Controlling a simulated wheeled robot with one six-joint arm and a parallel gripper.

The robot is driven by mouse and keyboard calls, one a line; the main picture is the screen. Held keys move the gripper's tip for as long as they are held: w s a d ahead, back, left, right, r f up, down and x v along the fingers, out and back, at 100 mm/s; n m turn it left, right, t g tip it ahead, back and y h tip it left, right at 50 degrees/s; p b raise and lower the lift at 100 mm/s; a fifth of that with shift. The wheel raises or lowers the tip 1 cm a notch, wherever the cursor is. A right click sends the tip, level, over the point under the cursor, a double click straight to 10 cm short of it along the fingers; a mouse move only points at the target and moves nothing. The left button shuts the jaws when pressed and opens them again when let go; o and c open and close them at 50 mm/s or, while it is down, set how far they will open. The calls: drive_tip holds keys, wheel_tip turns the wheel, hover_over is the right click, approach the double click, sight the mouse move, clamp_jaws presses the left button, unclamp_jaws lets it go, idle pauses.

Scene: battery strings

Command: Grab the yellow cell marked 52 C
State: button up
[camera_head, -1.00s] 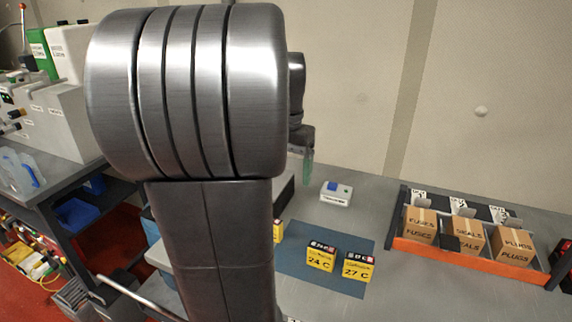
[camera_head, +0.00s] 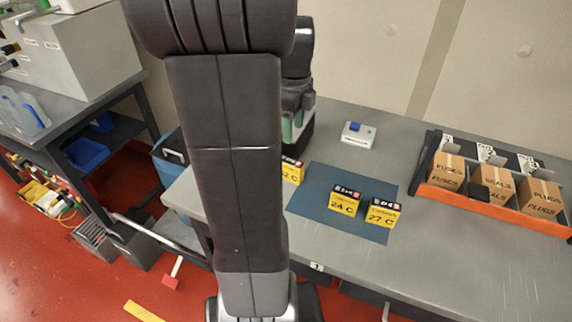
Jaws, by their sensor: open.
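A yellow cell with a dark top (camera_head: 292,171) stands at the left edge of the blue mat (camera_head: 318,214), partly hidden behind my arm. The visible end of its label seems to read "2 C"; the rest is covered. Two other yellow cells stand on the mat, one marked 24 C (camera_head: 344,201) and one marked 27 C (camera_head: 382,214). My gripper (camera_head: 294,129) is behind my arm, above and beyond the partly hidden cell, with greenish fingers pointing down. It is open and apart from that cell.
A small white device with a blue part (camera_head: 358,135) stands behind the mat. An orange-fronted rack (camera_head: 480,203) with cardboard boxes is at the right. The bench front right is clear.

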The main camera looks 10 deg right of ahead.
drive_tip(key=shift+m, duration=0.6)
wheel_tip(320, 180, down, 9)
drive_tip(key=shift+w+f, duration=0.1)
drive_tip(key=shift+w, duration=0.05)
drive_tip(key=shift+a+f, duration=0.2)
drive_tip(key=shift+f, duration=2.4)
clamp_jaws()
